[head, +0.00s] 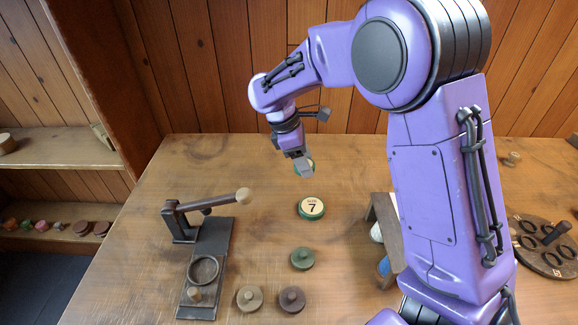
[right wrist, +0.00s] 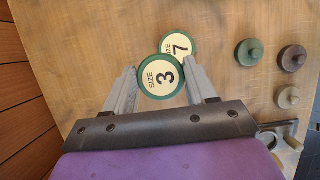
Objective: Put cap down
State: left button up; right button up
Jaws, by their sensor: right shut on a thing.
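A round green-rimmed cap with a cream face marked "SIZE 3" (right wrist: 161,78) sits between the fingers of my right gripper (right wrist: 160,82) in the right wrist view. In the head view my right gripper (head: 304,169) is shut on it above the back middle of the table, and the cap is mostly hidden behind the fingers. A similar green-rimmed cap marked "SIZE 7" (head: 311,208) lies face up on the table, nearer the front. It also shows in the right wrist view (right wrist: 181,44), partly covered by the held cap. My left gripper is not in view.
Knobbed green (head: 303,258), tan (head: 250,298) and dark brown (head: 292,299) discs lie at the front of the wooden table (head: 160,220). A dark lever press (head: 222,245) stands left. A small wooden stand (head: 384,232) and a round dark rack (head: 543,247) are right. The back left is clear.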

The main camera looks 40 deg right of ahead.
jog(key=w+a+f+p, duration=0.3)
jog(key=w+a+f, duration=0.1)
jog(key=w+a, duration=0.25)
jog(key=p, duration=0.1)
send_over(263, 194)
jog(key=w+a, duration=0.1)
notch_tip(263, 194, down, 6)
jog(key=shift+a+r, duration=0.1)
jog(key=shift+a, duration=0.05)
notch_tip(263, 194, down, 3)
jog(key=shift+r, duration=0.15)
jog(key=shift+f, duration=0.25)
jog(key=o, duration=1)
